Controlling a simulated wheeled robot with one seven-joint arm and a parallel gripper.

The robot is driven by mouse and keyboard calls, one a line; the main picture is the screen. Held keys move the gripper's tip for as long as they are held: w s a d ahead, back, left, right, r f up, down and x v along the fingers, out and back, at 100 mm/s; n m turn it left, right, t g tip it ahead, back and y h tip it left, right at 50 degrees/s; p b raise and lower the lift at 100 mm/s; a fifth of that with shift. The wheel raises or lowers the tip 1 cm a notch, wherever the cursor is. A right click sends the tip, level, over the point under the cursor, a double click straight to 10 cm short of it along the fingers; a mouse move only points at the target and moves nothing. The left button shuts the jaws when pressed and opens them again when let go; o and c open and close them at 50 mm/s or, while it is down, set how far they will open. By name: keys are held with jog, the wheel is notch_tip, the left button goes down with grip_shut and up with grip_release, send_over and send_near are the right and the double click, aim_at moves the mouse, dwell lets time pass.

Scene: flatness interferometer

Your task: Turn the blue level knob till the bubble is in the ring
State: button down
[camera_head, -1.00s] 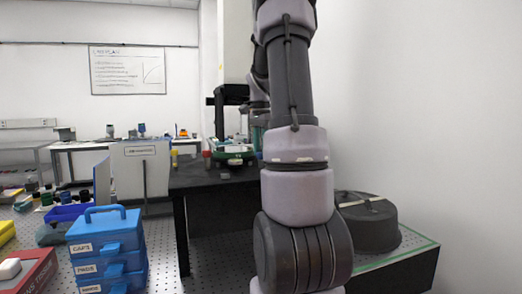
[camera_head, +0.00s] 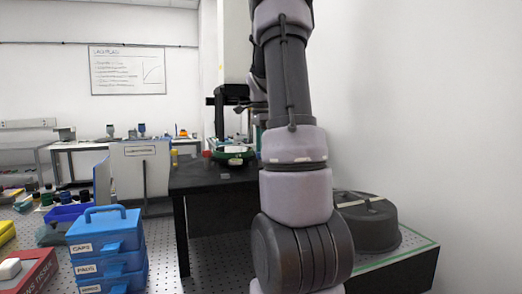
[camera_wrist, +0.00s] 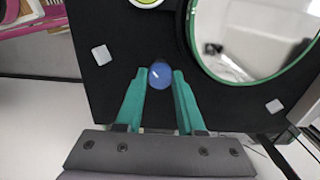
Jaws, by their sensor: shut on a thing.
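The blue level knob (camera_wrist: 161,77) is a small round knob on a black plate (camera_wrist: 110,80) in the wrist view. My gripper (camera_wrist: 162,72) has its two green fingers on either side of the knob, shut on it. The bubble level (camera_wrist: 147,2) is a yellow-green disc with a pale rim at the top edge. It is cut off, so the bubble and ring cannot be made out. In the head view my arm hides my gripper and the knob.
A large round glass with a green rim (camera_wrist: 197,48) lies right of the knob. In the head view, a black table (camera_head: 215,178) carries the instrument. A blue drawer box (camera_head: 105,235) stands at left, and a dark round case (camera_head: 370,225) at right.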

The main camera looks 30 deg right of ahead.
jog(key=c, duration=0.5)
grip_release()
notch_tip(320, 180, up, 11)
jog(key=shift+f, duration=0.1)
dwell(0.4)
jog(key=s+a+f+n+t, duration=0.1)
jog(key=s+a+n+t, duration=0.1)
jog(key=s+a+n, duration=0.3)
jog(key=s+a+f+n+t+y, duration=0.1)
jog(key=s+a+n, duration=0.5)
jog(key=a, duration=0.6)
jog(key=s+a+f+n+t+y, duration=0.1)
jog(key=s+a+f+n+t, duration=0.1)
jog(key=s+a+n+t, duration=0.2)
jog(key=shift+s+a+f+n, duration=0.1)
jog(key=shift+s+a+n, duration=0.25)
jog(key=shift+s+a, duration=0.35)
jog(key=shift+s+a+r+n, duration=0.1)
jog(key=shift+s+a+n, duration=0.25)
jog(key=shift+a, duration=0.5)
jog(key=shift+s+a+f+n, duration=0.1)
jog(key=shift+s+a+n, duration=0.2)
jog(key=shift+s+a, duration=0.4)
